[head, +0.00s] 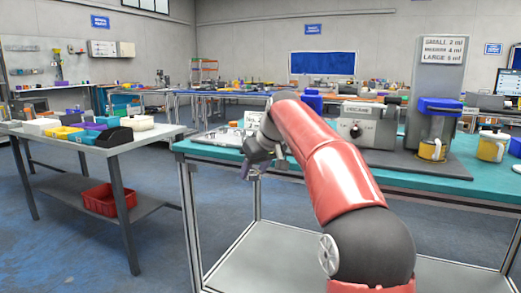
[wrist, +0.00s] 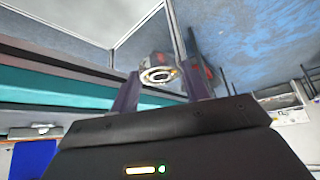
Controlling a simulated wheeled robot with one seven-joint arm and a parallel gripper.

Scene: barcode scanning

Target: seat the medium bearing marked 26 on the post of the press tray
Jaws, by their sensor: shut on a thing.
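My gripper (head: 250,174) hangs in front of the teal table's front edge, near its left end, in the head view. In the wrist view my gripper (wrist: 160,88) is shut on a bearing (wrist: 158,75), a small silver ring with a dark centre and amber glints, held at the fingertips. Its number cannot be read. A flat pale tray (head: 215,138) lies on the left end of the teal table, partly behind my arm; I cannot tell whether it is the press tray, and no post can be made out.
Floor between the tables is clear.

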